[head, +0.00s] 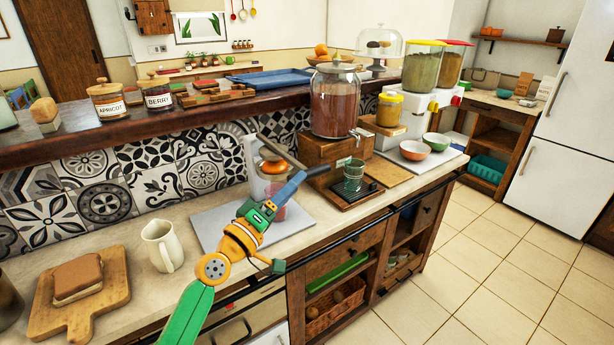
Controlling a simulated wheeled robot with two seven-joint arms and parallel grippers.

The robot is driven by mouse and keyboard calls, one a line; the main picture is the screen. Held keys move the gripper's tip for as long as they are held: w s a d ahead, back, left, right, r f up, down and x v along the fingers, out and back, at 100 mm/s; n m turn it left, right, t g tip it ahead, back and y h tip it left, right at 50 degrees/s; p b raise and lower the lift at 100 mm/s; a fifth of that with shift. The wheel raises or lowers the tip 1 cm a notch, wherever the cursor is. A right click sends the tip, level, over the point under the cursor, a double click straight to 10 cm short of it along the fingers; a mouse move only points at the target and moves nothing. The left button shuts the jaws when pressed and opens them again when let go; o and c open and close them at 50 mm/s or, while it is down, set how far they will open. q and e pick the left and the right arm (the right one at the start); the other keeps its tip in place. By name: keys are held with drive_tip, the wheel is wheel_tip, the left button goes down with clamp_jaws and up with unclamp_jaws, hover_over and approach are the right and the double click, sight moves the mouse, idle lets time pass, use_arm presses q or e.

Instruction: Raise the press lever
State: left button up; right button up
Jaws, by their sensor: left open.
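The press (254,180) is a light grey stand on a grey mat (210,228) on the counter. Its lever (283,151) is a grey bar that slopes down to the right from the top of the stand. An orange piece (275,167) sits under the lever. A pinkish glass (278,212) shows partly below, behind my arm. My left gripper (318,172) comes in from the lower left in front of the press. It is open, with its tip close to the lever's lower right end; I cannot tell whether they touch. My right gripper is not in view.
A large glass dispenser (334,103) on a wooden stand is right of the press, with a green glass (353,175) before it. A cream jug (161,246) and a cutting board (113,284) with bread are at left. A raised shelf (70,145) runs behind.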

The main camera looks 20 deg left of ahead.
sight(308, 171)
use_arm(q)
drive_tip(key=x, duration=0.5)
drive_tip(key=shift+w+d, duration=0.2)
drive_tip(key=shift+w, duration=0.05)
clamp_jaws()
idle(1.1)
